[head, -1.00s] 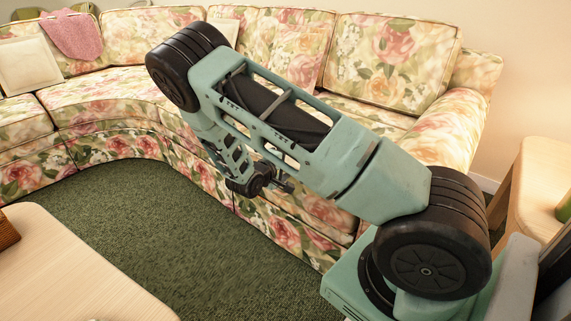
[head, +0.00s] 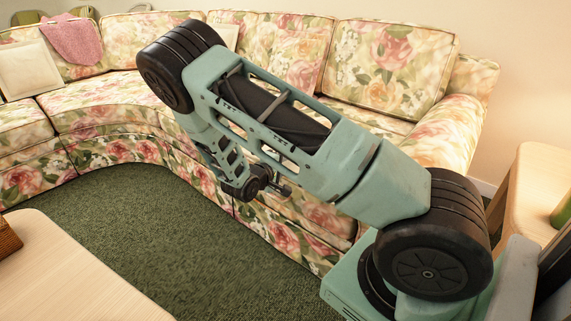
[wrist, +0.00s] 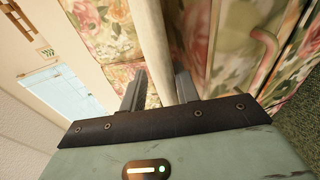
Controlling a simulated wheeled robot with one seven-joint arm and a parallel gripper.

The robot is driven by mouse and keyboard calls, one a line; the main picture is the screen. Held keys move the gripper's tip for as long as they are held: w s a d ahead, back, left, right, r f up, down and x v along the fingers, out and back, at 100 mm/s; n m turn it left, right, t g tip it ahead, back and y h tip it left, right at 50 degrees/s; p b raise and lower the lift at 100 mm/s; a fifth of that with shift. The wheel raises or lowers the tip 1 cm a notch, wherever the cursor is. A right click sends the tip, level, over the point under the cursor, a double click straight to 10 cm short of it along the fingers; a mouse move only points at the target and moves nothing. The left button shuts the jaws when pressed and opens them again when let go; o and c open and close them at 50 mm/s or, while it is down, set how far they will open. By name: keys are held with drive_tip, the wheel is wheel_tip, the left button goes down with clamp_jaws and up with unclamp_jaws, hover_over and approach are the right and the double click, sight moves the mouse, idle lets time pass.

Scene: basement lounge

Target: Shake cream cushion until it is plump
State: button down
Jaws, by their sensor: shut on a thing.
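My gripper (wrist: 160,80) shows in the wrist view, its two grey fingers on either side of a narrow cream strip. The strip looks like the cream cushion (wrist: 153,40) seen edge-on, and the gripper is shut on it. In the head view my arm crosses the middle and hides most of what is behind it; I cannot make out the held cushion there. A cream cushion (head: 27,68) leans on the sofa back at the far left.
A curved floral sofa (head: 110,90) fills the back. A pink cloth (head: 70,40) hangs over its backrest. A pale wooden table (head: 70,275) stands at front left, another (head: 535,185) at the right. Green carpet (head: 120,220) lies clear between.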

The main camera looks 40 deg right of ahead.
drive_tip(key=s+a+r+p, duration=0.1)
drive_tip(key=a+r+p, duration=0.5)
drive_tip(key=r, duration=0.4)
drive_tip(key=shift+p, duration=0.5)
drive_tip(key=shift+s+a, duration=0.1)
drive_tip(key=shift+r, duration=0.1)
wheel_tip(320, 180, up, 15)
drive_tip(key=p, duration=0.8)
drive_tip(key=s+a+f+n+t+y+b, duration=0.1)
drive_tip(key=a+f+n+t+y+b, duration=0.2)
drive_tip(key=a+f+n+t+b, duration=0.85)
wheel_tip(320, 180, up, 14)
drive_tip(key=a+m+g+p, duration=0.2)
drive_tip(key=m+g+p, duration=0.3)
drive_tip(key=p, duration=2.2)
drive_tip(key=shift+a+m+p, duration=0.35)
drive_tip(key=shift+m+p, duration=0.05)
drive_tip(key=shift+m, duration=0.25)
drive_tip(key=shift+g, duration=0.25)
